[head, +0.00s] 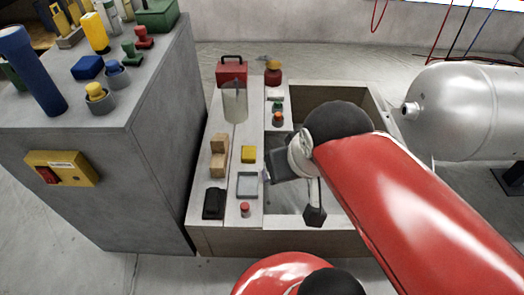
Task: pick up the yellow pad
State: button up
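The yellow pad (249,154) is a small square yellow piece. It lies on the pale boards across the left part of a wooden crate, just behind a grey square tray (247,184). My gripper (268,175) is at the end of my red arm, right of the pad and apart from it in the picture. It points left, close to the tray's right side. Its fingers are small and partly hidden by its dark body, so I cannot tell whether they are open.
Wooden blocks (218,156), a black item (213,203) and a small red-topped piece (245,210) surround the pad. A clear container (235,105) and red toolbox (232,72) stand behind. A grey cabinet (140,170) rises left; a metal tank (465,110) is right.

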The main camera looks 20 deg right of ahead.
aim_at(248, 152)
jog(key=z, duration=2.6)
jog(key=j+u, duration=0.15)
jog(key=u, duration=2.4)
jog(key=i+j+u, duration=0.25)
